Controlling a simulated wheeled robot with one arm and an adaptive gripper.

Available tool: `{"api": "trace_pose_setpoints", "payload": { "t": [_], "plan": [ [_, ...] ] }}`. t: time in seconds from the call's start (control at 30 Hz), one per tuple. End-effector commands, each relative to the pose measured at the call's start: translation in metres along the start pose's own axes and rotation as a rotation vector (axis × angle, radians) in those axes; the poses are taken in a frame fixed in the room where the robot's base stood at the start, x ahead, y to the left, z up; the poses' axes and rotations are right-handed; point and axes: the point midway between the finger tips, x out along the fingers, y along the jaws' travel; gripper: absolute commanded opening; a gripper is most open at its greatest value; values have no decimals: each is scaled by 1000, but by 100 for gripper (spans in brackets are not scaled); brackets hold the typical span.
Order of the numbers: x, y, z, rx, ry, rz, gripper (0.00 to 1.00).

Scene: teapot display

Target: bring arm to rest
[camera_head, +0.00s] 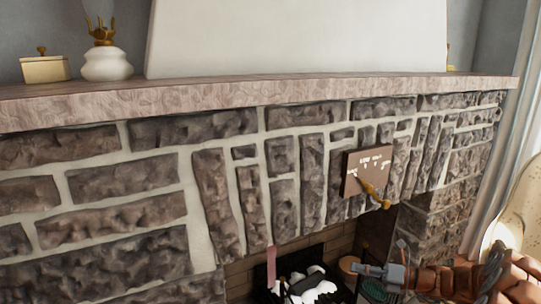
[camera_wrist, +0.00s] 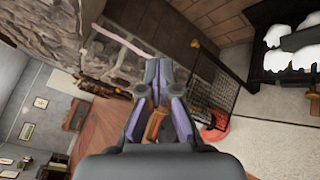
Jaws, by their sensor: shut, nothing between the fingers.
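My gripper (camera_head: 376,270) shows at the lower right of the head view, in front of the fireplace opening. My arm reaches in from the right edge. In the wrist view my gripper (camera_wrist: 160,70) fills the middle, with its fingertips close together and nothing held between them. No teapot can be made out for certain in either view.
A stone fireplace wall (camera_head: 230,185) fills the head view. A wooden plaque (camera_head: 352,180) hangs on the stones. White-topped logs (camera_head: 308,286) lie in the opening.

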Motion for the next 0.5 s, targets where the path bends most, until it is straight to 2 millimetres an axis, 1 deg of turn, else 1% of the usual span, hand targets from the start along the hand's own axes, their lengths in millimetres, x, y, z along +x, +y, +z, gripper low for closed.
{"api": "trace_pose_setpoints", "payload": {
  "t": [0.03,0.07,0.1,0.27,0.3,0.37,0.4,0.47,0.5],
  "plan": [
    [10,31,8,-56,41,16,0],
    [16,44,8,-87,66,26,0],
    [24,61,7,-131,100,38,0],
    [47,129,3,-316,235,89,0],
    [52,145,1,-361,267,102,0],
    [58,168,-4,-429,317,124,0],
    [61,184,-6,-478,352,138,0],
    [64,206,-12,-547,401,159,0],
    [66,222,-15,-593,433,176,0]
  ]
}}
